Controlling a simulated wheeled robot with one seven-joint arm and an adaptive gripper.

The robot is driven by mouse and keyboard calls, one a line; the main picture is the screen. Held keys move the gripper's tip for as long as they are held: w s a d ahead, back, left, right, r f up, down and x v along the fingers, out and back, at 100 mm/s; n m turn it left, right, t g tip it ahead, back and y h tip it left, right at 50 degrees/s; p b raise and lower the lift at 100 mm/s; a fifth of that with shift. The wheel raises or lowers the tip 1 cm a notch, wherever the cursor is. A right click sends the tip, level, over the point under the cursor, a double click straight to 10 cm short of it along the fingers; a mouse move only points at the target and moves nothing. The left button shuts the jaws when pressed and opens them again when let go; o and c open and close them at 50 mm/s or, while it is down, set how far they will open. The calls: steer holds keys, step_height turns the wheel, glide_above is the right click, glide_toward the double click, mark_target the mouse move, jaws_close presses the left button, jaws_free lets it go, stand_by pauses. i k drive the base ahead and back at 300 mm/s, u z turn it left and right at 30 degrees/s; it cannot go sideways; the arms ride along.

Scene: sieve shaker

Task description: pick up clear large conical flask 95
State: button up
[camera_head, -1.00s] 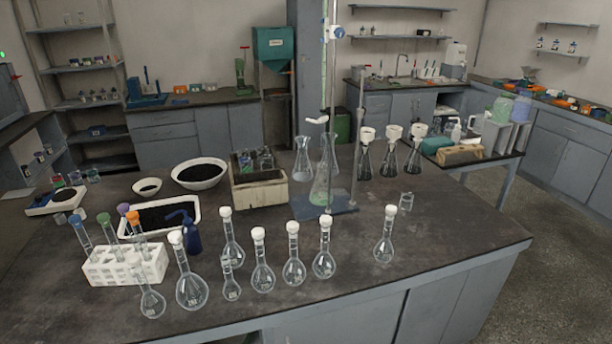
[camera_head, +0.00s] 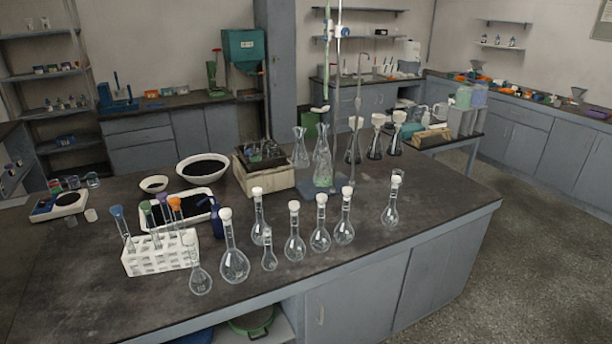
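A clear conical flask (camera_head: 300,148) stands on the dark bench, behind the row of stoppered flasks and just left of the burette stand. A second, taller conical flask (camera_head: 323,165) with a greenish tint stands under the burette on the stand's base, slightly in front and to the right. Several conical flasks with white tops, one of them here (camera_head: 375,138), stand further right and hold dark contents. No label number is readable, so I cannot tell which flask is 95. My gripper is not in view.
Several white-stoppered round flasks (camera_head: 235,262) line the bench front. A white test tube rack (camera_head: 160,254), a wooden box (camera_head: 262,178), white bowls (camera_head: 203,168) and a black-filled tray (camera_head: 180,222) crowd the left. The bench's right end is clear. Open floor (camera_head: 520,270) lies at right.

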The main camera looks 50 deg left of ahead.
mark_target(323, 176)
steer(key=u, duration=1.55)
